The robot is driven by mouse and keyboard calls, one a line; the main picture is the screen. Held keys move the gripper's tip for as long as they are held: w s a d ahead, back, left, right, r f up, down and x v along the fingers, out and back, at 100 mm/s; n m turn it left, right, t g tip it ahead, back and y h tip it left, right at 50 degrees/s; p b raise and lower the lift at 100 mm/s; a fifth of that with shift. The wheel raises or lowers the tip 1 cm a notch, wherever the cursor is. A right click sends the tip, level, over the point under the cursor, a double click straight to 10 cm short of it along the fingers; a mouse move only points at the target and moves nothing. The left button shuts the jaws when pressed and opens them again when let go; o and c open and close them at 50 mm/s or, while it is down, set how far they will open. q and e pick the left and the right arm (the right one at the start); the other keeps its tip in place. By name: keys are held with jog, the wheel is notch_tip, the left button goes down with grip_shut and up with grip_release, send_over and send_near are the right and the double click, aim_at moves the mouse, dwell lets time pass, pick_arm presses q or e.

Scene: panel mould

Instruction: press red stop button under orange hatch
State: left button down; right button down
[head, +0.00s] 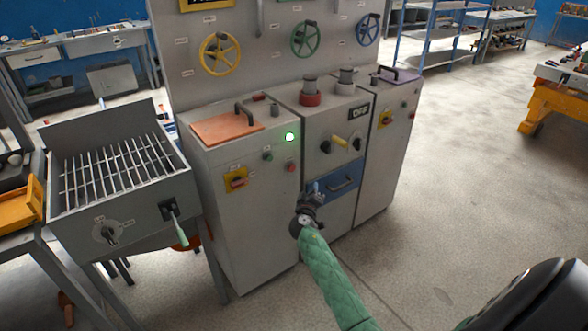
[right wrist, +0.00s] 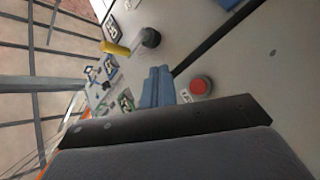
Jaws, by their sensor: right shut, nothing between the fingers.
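The orange hatch (head: 228,128) with a dark handle lies shut on top of the left grey cabinet (head: 235,235). On that cabinet's front, near its right edge, is a small red button (head: 291,167), below a lit green lamp (head: 290,137). My right gripper (head: 313,187) is in front of the cabinets, a little right of and below the red button in the head view. In the right wrist view its blue-grey fingers (right wrist: 161,87) are together and empty, with the red button (right wrist: 200,86) just right of them. A gap shows between them. My left gripper is not in view.
A dark green button (head: 267,155) and a yellow-and-red switch (head: 236,180) share the front. The middle cabinet has a yellow handle (head: 340,140) and a blue drawer (head: 343,183). A grill bench (head: 120,215) stands at left.

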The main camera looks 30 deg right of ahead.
aim_at(291, 168)
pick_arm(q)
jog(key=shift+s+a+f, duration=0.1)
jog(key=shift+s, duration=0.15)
pick_arm(e)
jog(key=shift+w+a+r+t+y, duration=0.3)
jog(key=shift+w+a+r+t, duration=0.15)
jog(key=shift+a+t, duration=0.15)
jog(key=shift+f, duration=0.1)
